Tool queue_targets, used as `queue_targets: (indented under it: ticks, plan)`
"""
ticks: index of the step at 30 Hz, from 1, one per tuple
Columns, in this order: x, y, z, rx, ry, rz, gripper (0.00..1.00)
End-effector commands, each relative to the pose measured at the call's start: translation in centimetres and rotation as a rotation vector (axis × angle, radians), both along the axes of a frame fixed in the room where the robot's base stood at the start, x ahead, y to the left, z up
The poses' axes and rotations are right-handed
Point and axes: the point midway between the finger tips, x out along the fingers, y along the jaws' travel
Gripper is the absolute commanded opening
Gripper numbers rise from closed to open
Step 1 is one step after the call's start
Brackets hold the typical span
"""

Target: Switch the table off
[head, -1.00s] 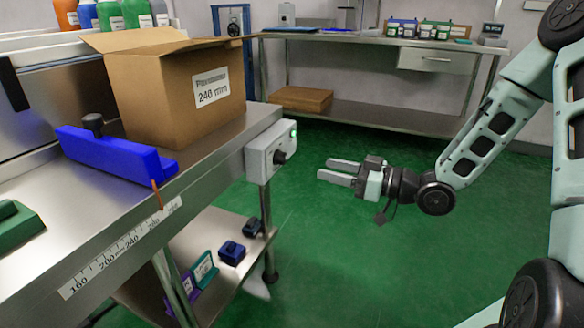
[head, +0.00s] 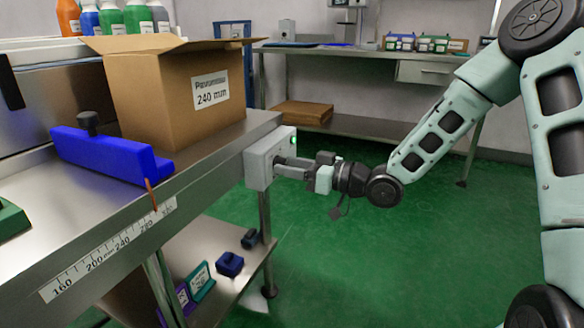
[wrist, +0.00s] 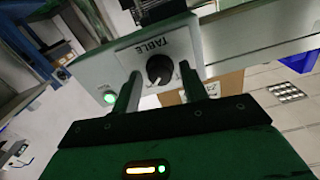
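The grey control box (head: 262,158) is fixed to the end of the steel table (head: 200,165). In the wrist view the box (wrist: 100,68) carries the word TABLE, a black round knob (wrist: 159,69) with a white mark, and a lit green lamp (wrist: 109,98). The lamp's green glow also shows at the box edge in the head view. My gripper (head: 283,168) is at the box's front face, its fingers pointing at it. In the wrist view its two fingers (wrist: 160,78) stand apart on either side of the knob, with a gap showing on both sides. The fingers hide the knob in the head view.
A cardboard box marked 240 mm (head: 180,95) and a blue bar (head: 108,156) with a black knob sit on the table. A lower shelf (head: 215,250) holds small blue blocks. A bench (head: 370,60) stands behind. Green floor right of the table is clear.

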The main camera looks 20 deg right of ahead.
Motion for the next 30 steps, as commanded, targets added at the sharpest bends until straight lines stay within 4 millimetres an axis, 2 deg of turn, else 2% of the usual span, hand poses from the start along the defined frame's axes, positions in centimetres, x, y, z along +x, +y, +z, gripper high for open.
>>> queue_targets:
  ticks: [1,3,4,17,30]
  plan:
    - [-0.01,-0.01,-0.01,0.0,0.0,0.0,0.28]
    - [-0.02,-0.02,-0.02,0.0,0.0,0.0,0.08]
    - [-0.02,-0.02,-0.02,0.0,0.0,0.0,0.05]
    - [-0.05,0.01,-0.07,-0.054,-0.051,0.002,0.06]
    - [-0.04,0.0,-0.23,-0.307,-0.306,0.002,0.06]
